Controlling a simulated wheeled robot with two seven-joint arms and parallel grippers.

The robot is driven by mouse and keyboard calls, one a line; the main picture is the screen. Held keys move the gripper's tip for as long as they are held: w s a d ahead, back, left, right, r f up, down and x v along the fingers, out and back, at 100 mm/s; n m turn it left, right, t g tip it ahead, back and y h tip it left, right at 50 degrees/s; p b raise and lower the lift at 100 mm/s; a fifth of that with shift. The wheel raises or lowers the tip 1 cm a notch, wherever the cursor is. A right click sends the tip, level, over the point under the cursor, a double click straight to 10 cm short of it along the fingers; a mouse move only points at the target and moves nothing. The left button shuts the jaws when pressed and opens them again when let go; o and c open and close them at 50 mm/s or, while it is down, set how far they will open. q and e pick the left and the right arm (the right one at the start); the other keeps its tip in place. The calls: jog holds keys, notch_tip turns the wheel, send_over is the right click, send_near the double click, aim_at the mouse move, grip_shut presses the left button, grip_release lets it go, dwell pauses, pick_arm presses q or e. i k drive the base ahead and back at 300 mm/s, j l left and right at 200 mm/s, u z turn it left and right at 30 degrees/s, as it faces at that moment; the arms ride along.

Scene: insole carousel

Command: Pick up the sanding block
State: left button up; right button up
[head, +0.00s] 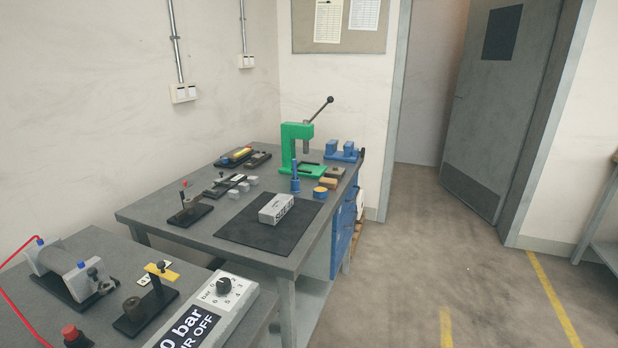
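The sanding block is not certain at this size. A small tan-orange block (329,183) lies on the far workbench (168,214), in front of the green press, and may be it. A darker brown block (335,172) lies just behind it. Neither of my grippers shows in the head view.
On the bench are a green lever press (298,145), a blue vise (343,152), a blue-and-yellow round tin (320,194), a blue bottle (295,178) and a grey labelled box (276,208) on a black mat (245,231). A nearer bench holds a control box (240,292). Floor to the right is clear.

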aim_at(332, 183)
jog(key=i+l+u, duration=0.4)
jog(key=l, duration=0.2)
jog(key=i+l+u, duration=0.35)
jog(key=l, duration=0.35)
jog(key=i+l+u, duration=0.2)
jog(key=l, duration=0.2)
jog(key=i+l+u, duration=0.2)
jog(key=l, duration=0.2)
jog(key=k, duration=0.05)
